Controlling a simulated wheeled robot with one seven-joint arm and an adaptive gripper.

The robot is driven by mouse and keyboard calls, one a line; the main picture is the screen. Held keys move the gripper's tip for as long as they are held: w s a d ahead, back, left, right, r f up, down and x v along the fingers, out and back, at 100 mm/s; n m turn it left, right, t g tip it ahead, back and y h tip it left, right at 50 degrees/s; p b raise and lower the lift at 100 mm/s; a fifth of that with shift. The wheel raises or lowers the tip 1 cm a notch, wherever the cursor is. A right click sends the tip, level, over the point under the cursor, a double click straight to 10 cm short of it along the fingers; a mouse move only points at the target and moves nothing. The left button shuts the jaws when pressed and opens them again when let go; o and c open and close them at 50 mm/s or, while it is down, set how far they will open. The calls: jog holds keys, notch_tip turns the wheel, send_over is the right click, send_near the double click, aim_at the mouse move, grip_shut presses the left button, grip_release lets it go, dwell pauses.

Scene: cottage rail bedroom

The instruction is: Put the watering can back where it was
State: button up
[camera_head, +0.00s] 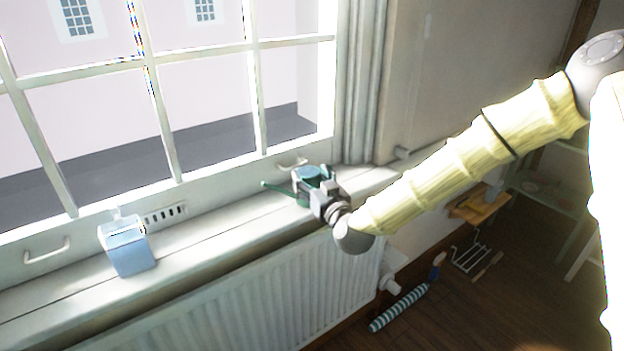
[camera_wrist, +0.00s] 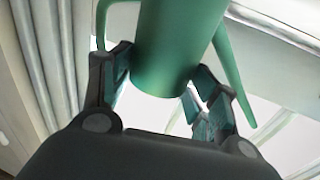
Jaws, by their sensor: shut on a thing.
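The green watering can (camera_head: 311,173) is at the right end of the window sill (camera_head: 200,252), close to the window frame. Its thin spout (camera_head: 278,187) points left. In the wrist view the can's green body (camera_wrist: 172,50) sits between the two dark fingers of my gripper (camera_wrist: 165,85), with the spout on the right and part of the handle on the left. My gripper also shows in the head view (camera_head: 318,192), shut on the can. The can's base is hidden behind the gripper in the head view, so I cannot tell whether it touches the sill.
A light blue box-like container (camera_head: 128,248) stands on the sill at the left. The sill between it and the can is clear. A white radiator (camera_head: 260,305) is below the sill. A striped roll (camera_head: 399,308) and a wire rack (camera_head: 470,254) lie on the dark floor.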

jog(key=o, duration=1.3)
jog(key=shift+f, duration=0.1)
